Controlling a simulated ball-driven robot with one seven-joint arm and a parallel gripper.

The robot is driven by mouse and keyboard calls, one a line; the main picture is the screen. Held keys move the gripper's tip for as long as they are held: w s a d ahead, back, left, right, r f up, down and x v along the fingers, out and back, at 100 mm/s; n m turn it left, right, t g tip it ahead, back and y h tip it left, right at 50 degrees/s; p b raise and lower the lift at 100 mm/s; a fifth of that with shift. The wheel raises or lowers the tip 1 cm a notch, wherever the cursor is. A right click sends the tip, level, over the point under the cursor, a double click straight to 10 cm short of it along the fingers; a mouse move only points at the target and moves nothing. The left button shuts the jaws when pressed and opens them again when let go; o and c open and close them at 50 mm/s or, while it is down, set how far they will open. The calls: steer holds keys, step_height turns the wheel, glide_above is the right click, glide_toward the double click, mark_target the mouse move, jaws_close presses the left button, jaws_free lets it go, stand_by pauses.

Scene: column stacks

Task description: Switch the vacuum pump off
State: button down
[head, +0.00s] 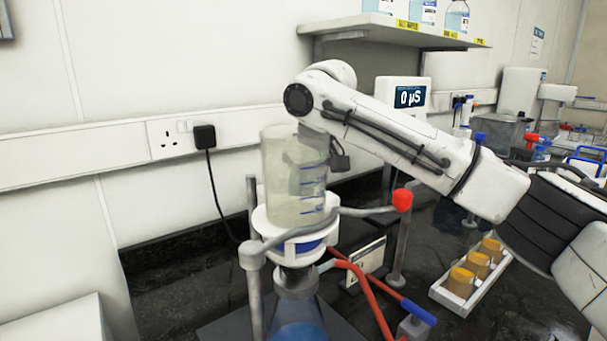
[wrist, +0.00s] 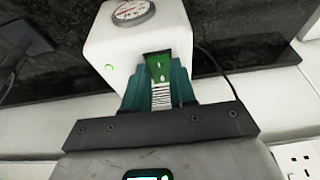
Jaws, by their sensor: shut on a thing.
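The vacuum pump (wrist: 120,45) is a white box with a round gauge (wrist: 132,10) on it, seen in the wrist view. A green rocker switch (wrist: 158,66) sits on its face, and a small green lamp (wrist: 109,68) glows to its left. My gripper (wrist: 159,82) has its teal fingers on either side of the switch and is shut on it. The rocker's exact position is hard to tell. In the head view, my wrist is partly behind the glass funnel and my fingertips are hidden. I cannot make out the switch there.
The graduated glass funnel (head: 284,190) stands in a white holder in front of my wrist. A grey clamp rod with a red knob (head: 402,200) reaches across it. A black plug (head: 205,137) sits in the wall socket. A rack of amber jars (head: 471,276) stands at the right.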

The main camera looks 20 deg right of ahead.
steer(key=shift+w+a+r+g+h+p, duration=0.15)
steer(key=shift+w+r+g+p, duration=0.2)
steer(key=shift+p, duration=2.2)
steer(key=shift+w+d+r+g+h+p, duration=0.15)
steer(key=shift+r+g+p, duration=0.3)
steer(key=shift+p, duration=2.05)
steer(key=shift+a+f+p, duration=0.1)
steer(key=shift+f+p, duration=0.1)
steer(key=shift+p, duration=0.6)
steer(key=shift+f+g+p, duration=0.2)
steer(key=shift+g+p, duration=0.1)
steer(key=shift+g, duration=0.1)
steer(key=shift+f, duration=0.1)
steer(key=c, duration=0.9)
jaws_free()
steer(key=shift+s+f, duration=0.1)
steer(key=shift+f, duration=0.05)
steer(key=r, duration=0.7)
steer(key=s+r, duration=0.1)
steer(key=r, duration=0.2)
steer(key=shift+r+b, duration=0.4)
